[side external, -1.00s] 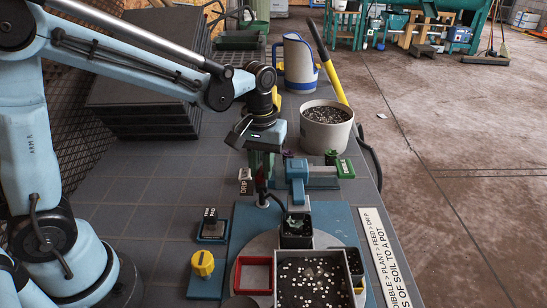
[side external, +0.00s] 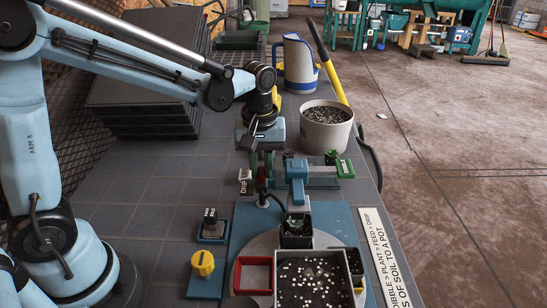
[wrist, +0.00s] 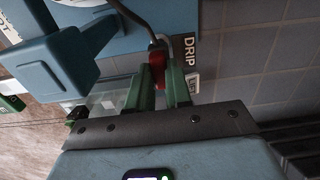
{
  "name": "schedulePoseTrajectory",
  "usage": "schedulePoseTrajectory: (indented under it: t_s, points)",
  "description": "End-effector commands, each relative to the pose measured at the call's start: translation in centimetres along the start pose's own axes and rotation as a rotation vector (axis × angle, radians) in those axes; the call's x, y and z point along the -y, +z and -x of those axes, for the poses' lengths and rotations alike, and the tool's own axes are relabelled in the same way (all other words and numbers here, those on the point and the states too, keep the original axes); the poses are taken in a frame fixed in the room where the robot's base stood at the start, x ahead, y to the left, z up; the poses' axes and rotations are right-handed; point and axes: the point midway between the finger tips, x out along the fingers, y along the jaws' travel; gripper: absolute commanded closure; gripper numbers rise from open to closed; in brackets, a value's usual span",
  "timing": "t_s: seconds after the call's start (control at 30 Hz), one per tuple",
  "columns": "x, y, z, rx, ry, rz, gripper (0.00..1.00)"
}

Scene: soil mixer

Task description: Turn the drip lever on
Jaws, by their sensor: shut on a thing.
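The drip lever (side external: 262,184) is a small red-topped handle beside the DRIP sign (side external: 245,182) in the side view. It shows as a red piece in the wrist view (wrist: 158,58), with a grey hose curving beside it. My gripper (side external: 262,176) points down over it, with green fingers on either side. In the wrist view my gripper (wrist: 157,70) is shut on the red lever. The fingers hide the lower part of the lever. The DRIP sign also shows in the wrist view (wrist: 189,52), right of the lever.
A blue press-like arm (side external: 298,172) stands just right of my gripper. A small black pot (side external: 296,231) and a soil tray (side external: 313,278) are in front. A soil bucket (side external: 326,126) stands behind right. The tiled bench to the left is mostly clear.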

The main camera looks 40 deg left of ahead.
Motion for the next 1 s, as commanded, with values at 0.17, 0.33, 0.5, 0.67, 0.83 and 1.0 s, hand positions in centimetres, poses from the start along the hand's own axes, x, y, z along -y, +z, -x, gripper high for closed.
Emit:
schedulePoseTrajectory:
  t_s: [0.17,0.33,0.5,0.67,0.83,1.0]
  points:
    - [0.0,0.1,-0.1,0.002,0.0,0.002,0.67]
    - [0.0,0.0,0.0,0.001,0.0,0.001,0.55]
    - [0.0,0.0,0.0,0.001,0.0,0.001,0.55]
    - [0.0,0.0,0.7,0.001,0.0,0.0,0.55]
    - [0.0,0.0,3.0,0.001,0.0,0.0,0.55]
    - [0.0,0.0,5.9,0.001,0.0,0.001,0.55]
